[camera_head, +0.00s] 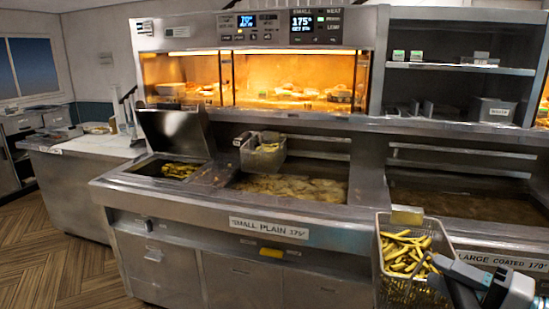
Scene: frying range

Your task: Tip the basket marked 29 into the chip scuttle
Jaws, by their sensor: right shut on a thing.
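A wire basket (382,262) full of chips hangs at the front right, before the range front. It has a yellow tag (407,215) on its far rim; I cannot read a number on it. My right gripper (438,267) comes in from the lower right and is shut at the basket's right side; the exact grip is hidden. The chip scuttle appears to be the sunken bin (140,172) at the left of the range, under a raised steel lid (178,132), with some chips in it. The basket is well to its right, apart from it. My left gripper is not in view.
A second wire basket (264,160) with chips hangs at the back of the left oil vat (290,187). Another vat (455,207) lies at right. A label reading "SMALL PLAIN 175" (268,228) is on the front edge.

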